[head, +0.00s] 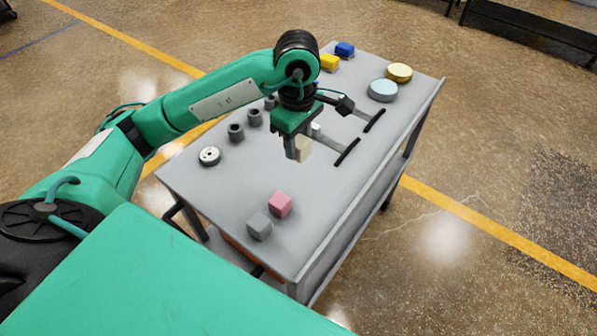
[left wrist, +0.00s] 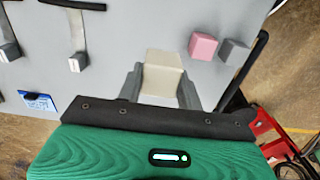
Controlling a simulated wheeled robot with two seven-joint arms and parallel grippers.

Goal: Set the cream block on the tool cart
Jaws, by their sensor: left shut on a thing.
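The cream block (head: 305,151) is between the fingers of my left gripper (head: 299,153), over the grey top of the tool cart (head: 222,187). In the left wrist view, the cream block (left wrist: 164,72) sits between the two grey fingers of my left gripper (left wrist: 161,80), which is shut on it. The grey cart top (left wrist: 120,55) lies behind it. I cannot tell whether the block touches the cart top. One finger partly hides the block in the head view. My right gripper is not in view.
A pink block (head: 280,204) and a grey block (head: 259,226) stand at the near end. Black-handled tools (head: 347,152) lie to the right. Grey cylinders (head: 236,132) and a round disc (head: 209,156) line the left edge. Yellow and blue pieces (head: 329,62) are at the far end.

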